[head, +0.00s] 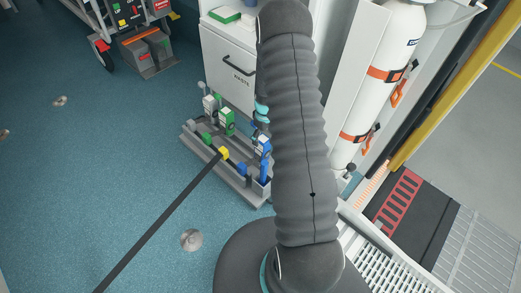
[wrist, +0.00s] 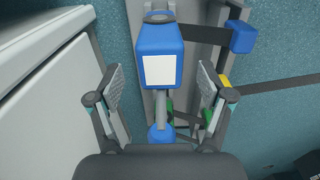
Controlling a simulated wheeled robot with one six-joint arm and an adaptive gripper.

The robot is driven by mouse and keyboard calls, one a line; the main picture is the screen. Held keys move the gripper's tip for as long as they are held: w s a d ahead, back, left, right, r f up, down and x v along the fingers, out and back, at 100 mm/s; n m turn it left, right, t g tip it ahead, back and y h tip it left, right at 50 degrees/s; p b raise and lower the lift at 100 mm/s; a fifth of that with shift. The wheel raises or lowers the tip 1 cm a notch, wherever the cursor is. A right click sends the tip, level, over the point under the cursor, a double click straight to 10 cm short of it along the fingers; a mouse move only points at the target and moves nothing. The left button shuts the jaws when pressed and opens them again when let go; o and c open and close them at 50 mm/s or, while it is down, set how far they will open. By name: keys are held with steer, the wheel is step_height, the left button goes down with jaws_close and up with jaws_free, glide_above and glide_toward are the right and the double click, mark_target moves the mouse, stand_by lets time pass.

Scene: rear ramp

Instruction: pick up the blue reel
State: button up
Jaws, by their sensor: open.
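The blue reel (head: 263,146) stands at the right end of a grey rack in the head view, partly hidden by my arm. It has a white label. In the wrist view the blue reel (wrist: 163,36) shows as a blue body with a large white label and a ring at its top. My gripper (wrist: 160,76) is open, with one finger on each side of the blue reel in this view. Gaps show between the fingers and the reel, and I cannot tell the depth. In the head view my arm hides most of the gripper.
The grey rack (head: 226,179) on the floor also holds a green reel (head: 227,122) and a grey one (head: 209,103). Green, yellow and blue blocks line its front. A white waste cabinet (head: 228,72) stands behind. A white cylinder (head: 385,45) stands right. Blue floor at left is mostly clear.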

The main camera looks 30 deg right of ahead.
steer(key=shift+f, duration=1.3)
jaws_close()
steer(key=shift+r, duration=0.2)
steer(key=shift+r, duration=0.35)
steer(key=r, duration=0.2)
steer(key=s+r, duration=0.1)
steer(key=r, duration=0.1)
steer(key=shift+d, duration=0.4)
steer(key=s+d+r, duration=0.5)
steer(key=s+r, duration=0.1)
steer(key=s, duration=0.2)
steer(key=shift+s+d, duration=0.35)
steer(key=shift+r, duration=0.15)
